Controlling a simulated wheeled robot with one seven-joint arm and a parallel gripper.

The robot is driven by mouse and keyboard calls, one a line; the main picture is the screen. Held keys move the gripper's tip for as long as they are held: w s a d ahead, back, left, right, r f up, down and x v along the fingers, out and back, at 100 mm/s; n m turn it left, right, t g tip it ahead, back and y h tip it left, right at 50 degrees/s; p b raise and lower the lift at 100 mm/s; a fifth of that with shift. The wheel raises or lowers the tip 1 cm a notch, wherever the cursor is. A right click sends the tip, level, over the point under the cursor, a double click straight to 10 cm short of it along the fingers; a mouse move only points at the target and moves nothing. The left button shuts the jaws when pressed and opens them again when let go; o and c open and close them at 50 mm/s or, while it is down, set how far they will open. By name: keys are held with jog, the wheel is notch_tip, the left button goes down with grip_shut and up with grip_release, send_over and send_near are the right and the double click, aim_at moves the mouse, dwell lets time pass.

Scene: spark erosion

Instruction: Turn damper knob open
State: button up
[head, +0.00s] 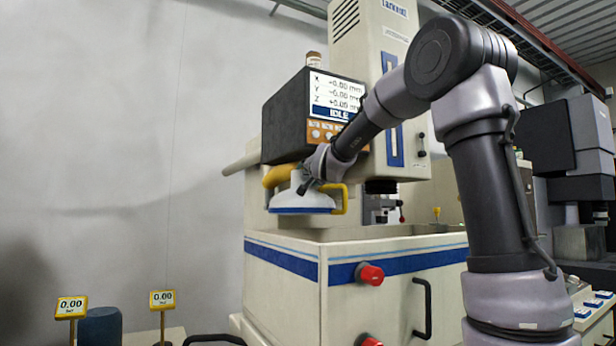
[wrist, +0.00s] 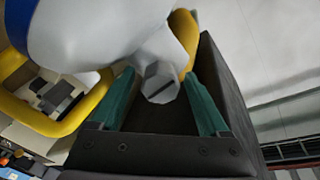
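The damper knob (wrist: 160,84) is a grey faceted knob with a dark slot across its face, on the white hood (wrist: 100,35) in the wrist view. My gripper (wrist: 160,78) has its two teal fingers on either side of the knob, with gaps visible between fingers and knob. It is open. In the head view my gripper (head: 306,186) is at the white hood (head: 298,200) with the blue rim, and the knob is hidden there behind my gripper.
A yellow duct (head: 278,175) and a yellow handle (head: 345,200) adjoin the hood. The dark display box (head: 285,120), reading IDLE, hangs just above my gripper. The cream machine tank (head: 285,285) with red knobs (head: 371,275) stands below. The space left of the hood is open before a grey wall.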

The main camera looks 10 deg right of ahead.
grip_shut()
jog(key=shift+n, duration=0.3)
jog(key=n, duration=0.3)
jog(key=shift+n, duration=0.4)
jog(key=n, duration=0.4)
jog(key=shift+n, duration=0.3)
jog(key=n, duration=0.4)
jog(key=shift+a, duration=0.1)
jog(key=n, duration=0.4)
jog(key=shift+n, duration=0.6)
